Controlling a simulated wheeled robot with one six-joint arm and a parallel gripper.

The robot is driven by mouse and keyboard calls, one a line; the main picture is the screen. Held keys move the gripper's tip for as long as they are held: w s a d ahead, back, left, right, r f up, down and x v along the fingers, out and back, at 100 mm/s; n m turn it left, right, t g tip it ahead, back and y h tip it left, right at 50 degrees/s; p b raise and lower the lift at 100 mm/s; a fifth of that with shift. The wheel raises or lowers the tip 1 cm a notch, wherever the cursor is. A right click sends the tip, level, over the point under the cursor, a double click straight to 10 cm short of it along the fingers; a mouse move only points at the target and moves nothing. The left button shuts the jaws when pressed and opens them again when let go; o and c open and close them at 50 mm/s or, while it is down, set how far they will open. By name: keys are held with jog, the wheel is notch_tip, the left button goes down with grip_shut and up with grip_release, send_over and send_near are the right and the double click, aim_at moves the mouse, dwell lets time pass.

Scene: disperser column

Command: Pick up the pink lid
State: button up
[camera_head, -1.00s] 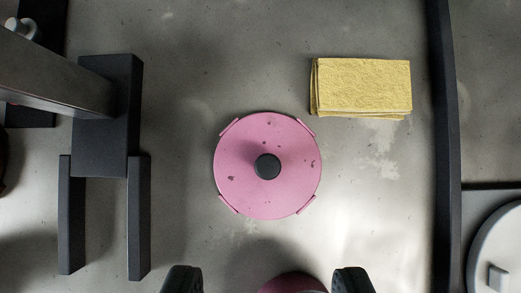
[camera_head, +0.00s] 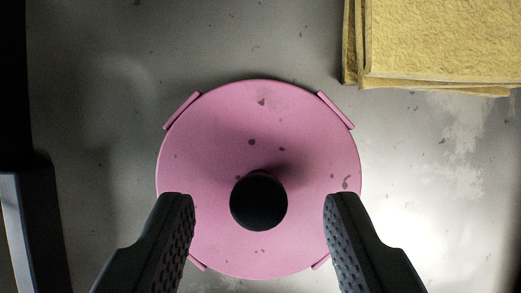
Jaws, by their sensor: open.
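The pink lid (camera_head: 258,130) lies flat on the grey surface, in the middle of the view. It is round, with dark specks and small tabs at its rim. A round black knob (camera_head: 258,202) stands at its centre. My gripper (camera_head: 259,207) is open above the lid, with one dark ridged finger on each side of the knob. There is a clear gap between the knob and each finger. The fingers hide parts of the lid's lower left and lower right rim. How high the fingertips are above the lid cannot be told.
A stack of yellow cloths or sponges (camera_head: 445,40) lies at the upper right, apart from the lid. A dark structure (camera_head: 40,225) stands along the left edge. The grey surface (camera_head: 100,60) at the upper left is bare.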

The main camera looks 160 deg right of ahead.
jog(key=shift+w+a+f, duration=0.1)
jog(key=shift+w+f, duration=0.2)
jog(key=shift+f, duration=0.35)
grip_shut()
